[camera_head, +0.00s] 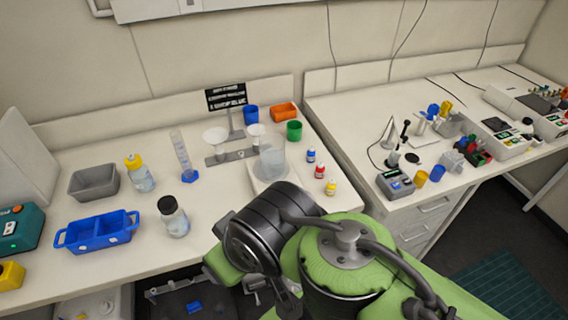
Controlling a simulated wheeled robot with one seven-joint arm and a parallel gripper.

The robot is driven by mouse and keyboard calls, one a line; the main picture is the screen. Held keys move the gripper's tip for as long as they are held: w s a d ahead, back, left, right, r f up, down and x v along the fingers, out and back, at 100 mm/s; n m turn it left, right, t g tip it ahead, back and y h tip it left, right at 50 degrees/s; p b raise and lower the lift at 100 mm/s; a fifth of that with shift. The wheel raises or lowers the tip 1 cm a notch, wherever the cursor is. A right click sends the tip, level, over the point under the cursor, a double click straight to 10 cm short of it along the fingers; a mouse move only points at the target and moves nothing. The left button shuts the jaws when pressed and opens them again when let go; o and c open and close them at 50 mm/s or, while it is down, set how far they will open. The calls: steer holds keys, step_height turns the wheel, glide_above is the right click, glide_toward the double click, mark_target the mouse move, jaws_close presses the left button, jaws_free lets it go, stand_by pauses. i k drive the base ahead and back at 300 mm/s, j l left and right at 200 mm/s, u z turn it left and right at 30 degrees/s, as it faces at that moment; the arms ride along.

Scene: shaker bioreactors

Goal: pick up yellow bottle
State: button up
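Two bottles have yellow on them. A small bottle with a yellow cap (330,188) stands upright near the table's right front edge, in a row with a small red bottle (319,171) and a small blue bottle (310,156). A larger clear bottle with a yellow cap (139,173) stands at the left, between the grey bin and the graduated cylinder. My green and black arm fills the lower middle, just in front of the small bottles. My gripper's fingers cannot be made out; the arm's end is hidden or out of frame.
A beaker (272,160) on a white base stands left of the small bottles. A black-capped bottle (173,216), a blue tray (97,232), a grey bin (93,182) and a graduated cylinder (183,155) occupy the left table. The right bench (360,120) holds instruments.

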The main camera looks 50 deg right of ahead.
mark_target(331, 186)
steer(key=z, duration=2)
steer(key=l+u, duration=0.2)
steer(key=u, duration=0.3)
steer(key=l+u, duration=0.25)
steer(key=u, duration=0.25)
steer(key=l+u, duration=0.2)
steer(key=u, duration=0.3)
steer(key=l+u, duration=0.2)
steer(key=u, duration=0.3)
steer(key=k, duration=0.05)
